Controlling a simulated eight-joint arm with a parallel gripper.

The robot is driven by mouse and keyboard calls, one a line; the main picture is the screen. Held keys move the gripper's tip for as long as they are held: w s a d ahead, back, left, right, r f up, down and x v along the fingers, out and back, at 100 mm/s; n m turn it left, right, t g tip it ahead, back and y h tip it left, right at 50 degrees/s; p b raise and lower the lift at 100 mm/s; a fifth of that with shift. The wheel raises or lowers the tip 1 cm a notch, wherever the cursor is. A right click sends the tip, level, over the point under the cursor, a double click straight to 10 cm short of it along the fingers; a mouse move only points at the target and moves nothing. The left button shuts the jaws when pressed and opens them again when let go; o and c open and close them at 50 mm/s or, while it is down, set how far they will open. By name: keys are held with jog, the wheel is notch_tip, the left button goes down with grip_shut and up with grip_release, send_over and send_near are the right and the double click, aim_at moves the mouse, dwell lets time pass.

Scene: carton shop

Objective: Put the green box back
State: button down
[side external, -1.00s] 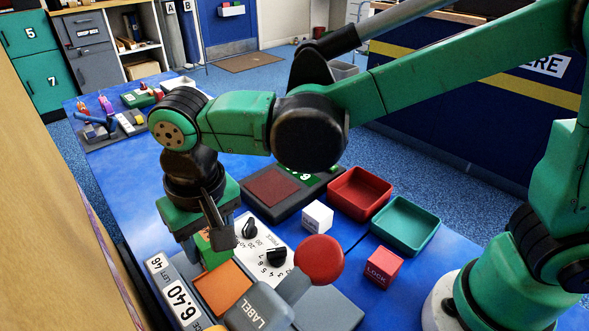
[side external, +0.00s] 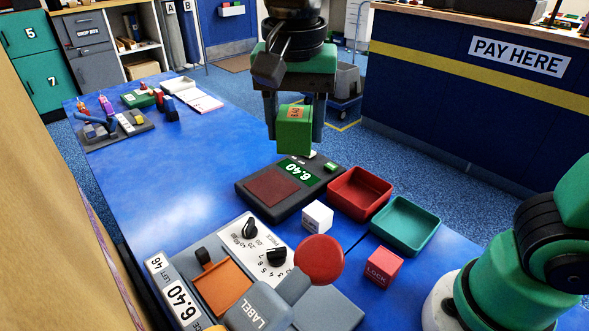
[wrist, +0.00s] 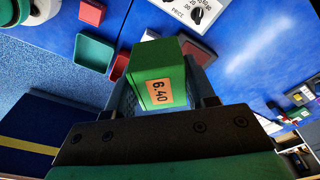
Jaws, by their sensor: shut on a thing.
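The green box (side external: 294,131) is held between the fingers of my gripper (side external: 295,122), up in the air above the far edge of the blue table, just beyond the scale in the side view. An orange label sits on the box; in the wrist view the green box (wrist: 160,76) shows it reading 6.40. My gripper (wrist: 165,95) is shut on the box from both sides. The teal tray (side external: 405,226) and the red tray (side external: 360,193) look empty and stand on the table.
The scale (side external: 270,187) has a dark red plate and a display. The label machine (side external: 265,300) with an orange pad, a red button (side external: 319,259), a white cube (side external: 317,216) and a red LOCK cube (side external: 383,267) stand near. The table's left middle (side external: 175,190) is clear.

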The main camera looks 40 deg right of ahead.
jog(key=s+d+f+m, duration=0.2)
jog(key=s+d+m, duration=0.3)
jog(key=d+m, duration=0.25)
send_over(347, 248)
jog(key=shift+m+g, duration=0.35)
jog(key=shift+g, duration=0.05)
jog(key=f, duration=1.5)
jog(key=shift+a+f, duration=0.2)
jog(key=shift+f, duration=2.25)
jog(key=shift+c, duration=1.4)
grip_release()
jog(key=shift+r, duration=0.15)
notch_tip(347, 248, up, 11)
jog(key=a, duration=0.1)
jog(key=w+d+n+t, duration=0.1)
jog(key=n+t, duration=0.1)
jog(key=n, duration=0.4)
jog(key=w+d+r+n+t, duration=0.1)
jog(key=n+t, duration=0.1)
jog(key=n, duration=0.4)
jog(key=w+d+n+t+y, duration=0.1)
jog(key=w+n+t, duration=0.1)
jog(key=n, duration=0.4)
jog(key=shift+r+t, duration=0.35)
jog(key=shift+t, duration=0.25)
